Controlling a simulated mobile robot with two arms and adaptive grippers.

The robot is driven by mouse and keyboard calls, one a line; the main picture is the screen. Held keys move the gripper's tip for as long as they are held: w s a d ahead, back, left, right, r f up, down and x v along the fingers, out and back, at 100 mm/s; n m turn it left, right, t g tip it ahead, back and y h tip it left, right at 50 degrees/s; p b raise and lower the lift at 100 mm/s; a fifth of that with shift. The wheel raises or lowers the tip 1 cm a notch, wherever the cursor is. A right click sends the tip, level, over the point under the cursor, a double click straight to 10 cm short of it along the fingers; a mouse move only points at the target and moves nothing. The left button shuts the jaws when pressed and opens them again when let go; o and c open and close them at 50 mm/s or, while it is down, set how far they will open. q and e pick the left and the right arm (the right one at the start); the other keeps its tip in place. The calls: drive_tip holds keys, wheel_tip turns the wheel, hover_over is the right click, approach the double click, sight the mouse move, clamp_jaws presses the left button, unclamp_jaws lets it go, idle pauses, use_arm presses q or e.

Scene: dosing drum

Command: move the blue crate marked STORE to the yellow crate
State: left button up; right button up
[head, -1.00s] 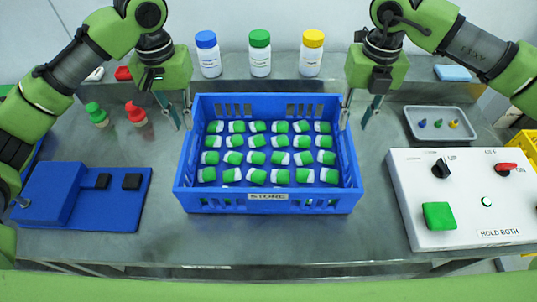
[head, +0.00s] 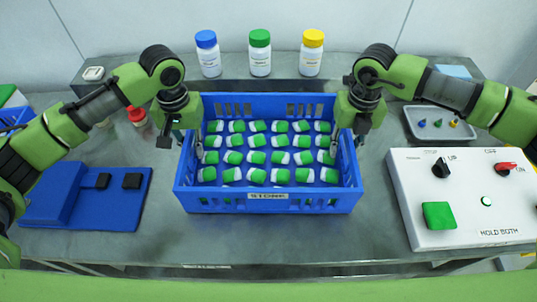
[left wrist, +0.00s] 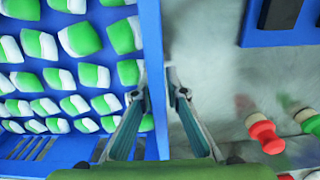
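The blue crate marked STORE (head: 268,205) stands on the grey table in front of me, filled with green-and-white pieces. My left gripper (head: 189,143) is at the crate's left wall. In the left wrist view its fingers (left wrist: 160,90) straddle that wall (left wrist: 153,45), one inside and one outside, with a small gap at the outer finger. My right gripper (head: 346,143) is at the right wall, with one finger inside and one outside; its fingers look apart. Whether it touches the wall I cannot tell. The yellow crate is almost wholly hidden behind my right arm at the right edge.
A white control box (head: 465,215) and a grey tray (head: 412,112) stand at the right, a blue device (head: 60,195) at the left. Three bottles (head: 260,55) stand behind the crate. A red-topped piece (head: 137,115) is near my left gripper. The table before the crate is clear.

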sight(188, 134)
use_arm(q)
drive_tip(key=c, duration=0.3)
use_arm(e)
drive_tip(key=c, duration=0.3)
use_arm(q)
clamp_jaws()
use_arm(e)
clamp_jaws()
use_arm(q)
drive_tip(key=shift+w+r, duration=0.15)
drive_tip(key=shift+r, duration=0.05)
use_arm(e)
drive_tip(key=shift+w+r, duration=0.15)
drive_tip(key=shift+r, duration=0.05)
use_arm(q)
drive_tip(key=shift+r, duration=0.1)
